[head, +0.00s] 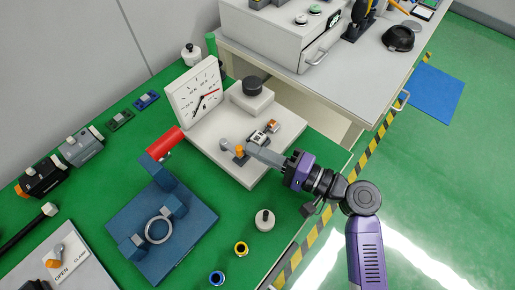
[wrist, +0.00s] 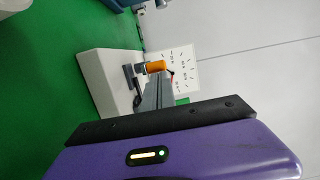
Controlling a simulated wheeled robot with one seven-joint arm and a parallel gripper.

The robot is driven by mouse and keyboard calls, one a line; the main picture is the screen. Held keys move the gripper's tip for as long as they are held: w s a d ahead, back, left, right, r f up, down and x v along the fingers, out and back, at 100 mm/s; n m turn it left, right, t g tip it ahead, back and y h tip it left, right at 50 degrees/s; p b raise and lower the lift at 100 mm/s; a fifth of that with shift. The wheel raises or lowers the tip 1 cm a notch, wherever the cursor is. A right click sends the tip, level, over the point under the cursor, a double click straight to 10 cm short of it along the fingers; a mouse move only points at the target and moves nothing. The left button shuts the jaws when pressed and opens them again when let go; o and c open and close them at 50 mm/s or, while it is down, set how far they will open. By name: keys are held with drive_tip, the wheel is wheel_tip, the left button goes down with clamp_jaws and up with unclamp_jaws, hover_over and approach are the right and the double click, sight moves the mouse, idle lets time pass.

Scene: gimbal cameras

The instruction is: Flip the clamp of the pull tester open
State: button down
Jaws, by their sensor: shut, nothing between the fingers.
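A small clamp lever with an orange grip (head: 239,151) sits near the front left of the plate; the orange grip also shows in the wrist view (wrist: 155,67), on a dark bracket. My gripper (head: 249,150) is shut, with its grey fingers reaching in from the right, right beside the orange grip. Whether the fingers touch it I cannot tell. A small metal block with an orange part (head: 272,126) sits farther back on the plate.
A blue fixture (head: 160,230) with a red handle (head: 164,144) stands to the left. A white knob-topped weight (head: 264,220) and yellow and blue rings stand in front. A panel marked OPEN and CLAMP (head: 75,270) lies at lower left. A white cabinet (head: 285,35) stands behind.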

drive_tip(key=shift+s+a, duration=0.35)
drive_tip(key=shift+s, duration=0.2)
drive_tip(key=shift+s+a, duration=0.3)
drive_tip(key=shift+s, duration=0.2)
idle(0.6)
drive_tip(key=shift+s+a, duration=0.35)
drive_tip(key=shift+s, duration=0.05)
drive_tip(key=shift+s+a, duration=0.8)
drive_tip(key=shift+a, duration=0.3)
drive_tip(key=b+v, duration=0.1)
drive_tip(key=v, duration=0.6)
drive_tip(key=shift+s+d, duration=0.15)
drive_tip(key=shift+d, duration=0.2)
drive_tip(key=shift+d, duration=0.1)
